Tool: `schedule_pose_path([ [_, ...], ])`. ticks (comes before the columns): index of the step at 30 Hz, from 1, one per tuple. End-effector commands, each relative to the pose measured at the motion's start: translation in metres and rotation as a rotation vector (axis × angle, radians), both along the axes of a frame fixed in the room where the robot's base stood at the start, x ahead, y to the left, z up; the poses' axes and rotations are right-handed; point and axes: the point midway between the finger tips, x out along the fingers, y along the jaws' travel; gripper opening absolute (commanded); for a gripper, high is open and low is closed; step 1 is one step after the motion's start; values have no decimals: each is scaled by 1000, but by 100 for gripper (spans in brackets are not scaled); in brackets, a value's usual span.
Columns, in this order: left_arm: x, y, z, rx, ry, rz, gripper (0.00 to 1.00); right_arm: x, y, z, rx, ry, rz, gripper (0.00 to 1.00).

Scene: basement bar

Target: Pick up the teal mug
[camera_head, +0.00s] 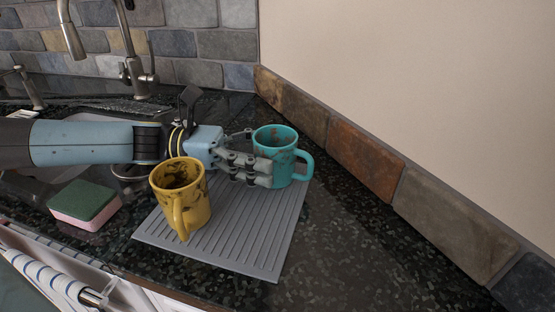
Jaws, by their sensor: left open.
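The teal mug (276,155) stands upright at the far right corner of a grey ribbed mat (258,240). It has dark stains, and its handle points right. My left gripper (256,158) reaches in from the left, with its open fingers at the mug's left side. One finger lies across the front left of the mug and another is at its back left. I cannot tell whether they touch it. My right gripper is not in view.
A stained yellow mug (181,197) stands on the mat, just in front of my left gripper. A green and pink sponge (85,204) lies to the left. A faucet (133,70) stands behind my arm. A stone-trimmed wall (357,150) bounds the right; the dark counter (345,260) front right is clear.

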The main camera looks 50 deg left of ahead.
Motion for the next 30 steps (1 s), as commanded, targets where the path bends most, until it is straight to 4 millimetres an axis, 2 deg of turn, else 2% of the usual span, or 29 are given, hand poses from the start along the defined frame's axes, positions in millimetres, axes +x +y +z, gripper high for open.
schedule_pose_path([
  [3, 9, -11, 0, -1, -2, 0, 90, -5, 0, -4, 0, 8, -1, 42],
  [11, 11, -14, 0, 1, 1, 1, 90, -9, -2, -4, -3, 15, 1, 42],
  [14, 11, -14, 0, 1, 1, 1, 80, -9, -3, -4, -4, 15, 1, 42],
  [27, 11, -14, 0, 0, 1, 1, 22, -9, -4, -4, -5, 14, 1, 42],
  [30, 11, -14, 0, 0, 0, 1, 20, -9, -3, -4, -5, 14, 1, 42],
])
